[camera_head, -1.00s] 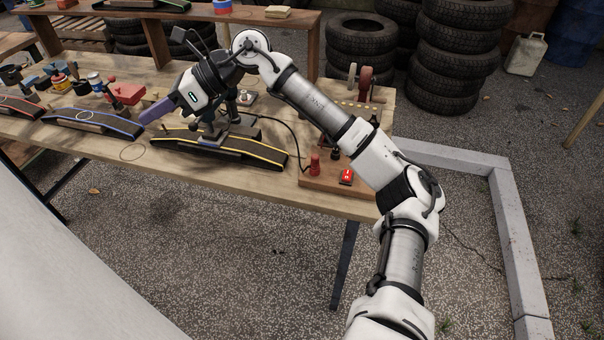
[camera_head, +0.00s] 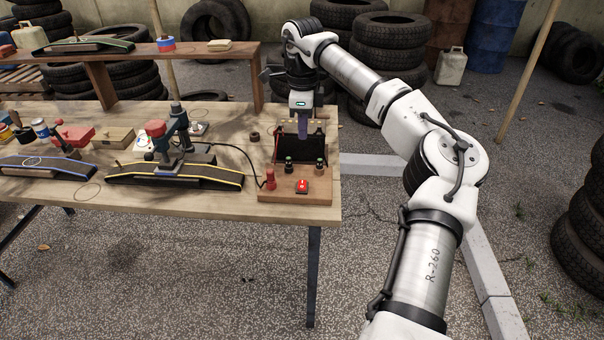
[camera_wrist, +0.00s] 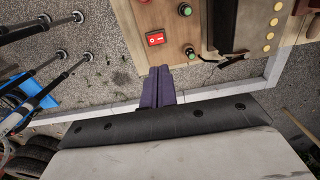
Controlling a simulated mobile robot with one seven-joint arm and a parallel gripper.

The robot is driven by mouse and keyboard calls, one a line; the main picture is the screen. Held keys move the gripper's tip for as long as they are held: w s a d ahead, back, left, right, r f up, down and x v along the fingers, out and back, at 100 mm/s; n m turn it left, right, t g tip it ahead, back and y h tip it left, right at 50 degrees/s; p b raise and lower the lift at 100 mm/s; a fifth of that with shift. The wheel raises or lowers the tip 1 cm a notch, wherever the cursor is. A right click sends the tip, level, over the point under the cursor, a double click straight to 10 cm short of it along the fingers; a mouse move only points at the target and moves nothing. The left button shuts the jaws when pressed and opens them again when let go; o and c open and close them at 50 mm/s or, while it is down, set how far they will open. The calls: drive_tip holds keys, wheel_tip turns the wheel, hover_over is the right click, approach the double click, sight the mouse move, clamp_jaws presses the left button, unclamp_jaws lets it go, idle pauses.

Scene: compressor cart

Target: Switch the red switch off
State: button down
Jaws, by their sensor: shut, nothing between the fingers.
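The red switch (camera_head: 302,186) is a small red rocker on a wooden board (camera_head: 270,196) at the table's front right corner. It also shows in the wrist view (camera_wrist: 156,39), beyond the fingertips; which way it is tipped is too small to tell. My gripper (camera_head: 302,136) points down with its purple fingers together and empty. In the head view it stands above the back part of the board, behind the switch and apart from it. The closed fingers show in the wrist view (camera_wrist: 160,70).
A red post with a cable (camera_head: 270,180) stands left of the switch. Green buttons (camera_head: 289,164) and a black box (camera_head: 290,148) sit behind it. A black ramp with yellow edges (camera_head: 190,178) lies to the left.

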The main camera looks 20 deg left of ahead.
sight(302, 186)
drive_tip(key=shift+f, duration=0.1)
wheel_tip(302, 186, down, 14)
drive_tip(key=p, duration=0.3)
drive_tip(key=shift+s, duration=0.1)
idle(0.3)
drive_tip(key=shift+a+f+b, duration=0.1)
drive_tip(key=shift+f+b, duration=0.2)
drive_tip(key=shift+r, duration=0.1)
drive_tip(key=shift+s+d, duration=0.25)
drive_tip(key=shift+s, duration=0.5)
